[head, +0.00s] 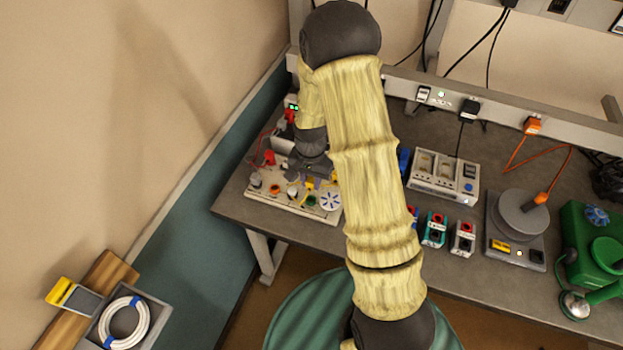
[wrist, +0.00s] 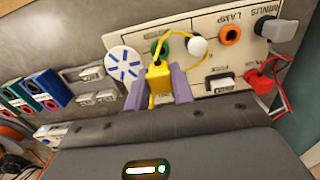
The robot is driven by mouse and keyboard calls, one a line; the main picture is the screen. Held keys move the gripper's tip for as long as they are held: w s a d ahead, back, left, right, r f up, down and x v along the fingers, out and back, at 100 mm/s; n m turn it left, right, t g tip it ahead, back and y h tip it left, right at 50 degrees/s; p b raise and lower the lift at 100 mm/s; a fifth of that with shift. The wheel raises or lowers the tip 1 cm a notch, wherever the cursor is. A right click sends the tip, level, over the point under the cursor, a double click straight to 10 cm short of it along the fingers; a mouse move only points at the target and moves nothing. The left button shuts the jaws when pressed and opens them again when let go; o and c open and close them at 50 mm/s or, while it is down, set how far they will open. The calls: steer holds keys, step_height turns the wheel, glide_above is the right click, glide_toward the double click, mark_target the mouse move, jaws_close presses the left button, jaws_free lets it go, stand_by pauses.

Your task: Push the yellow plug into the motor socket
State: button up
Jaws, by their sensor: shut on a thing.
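My gripper (wrist: 161,90) is shut on the yellow plug (wrist: 158,77), which sits between the two purple fingers in the wrist view. A thin yellow lead curves up from it toward a white knob (wrist: 197,47). The pale panel (wrist: 185,22) lies beyond the fingers. A green-ringed socket (wrist: 157,47) is on the panel, just beyond the plug and beside a white disc with blue marks (wrist: 123,63). Its label is hidden, so I cannot read whether it is the motor socket. The plug appears apart from the socket. In the head view my arm partly covers the panel (head: 262,193).
An orange socket (wrist: 230,34) is by the LAMP label. A grey plug (wrist: 267,28), a red plug (wrist: 259,80) with red leads and a black switch (wrist: 220,82) are on the panel's right. A charger (head: 443,177) is on the bench.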

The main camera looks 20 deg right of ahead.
mark_target(311, 190)
steer(key=shift+w+f+b, duration=0.15)
steer(key=shift+f+b, duration=0.85)
steer(key=shift+f, duration=0.5)
steer(key=shift+d+f+b, duration=0.15)
steer(key=shift+f+b, duration=0.2)
steer(key=shift+f, duration=0.3)
steer(key=shift+a+f, duration=0.15)
steer(key=shift+a, duration=0.2)
steer(key=shift+s, duration=0.2)
steer(key=shift+d, duration=0.25)
steer(key=shift+a, duration=0.15)
steer(key=shift+f+b, duration=0.7)
steer(key=shift+f, duration=0.15)
stand_by(0.9)
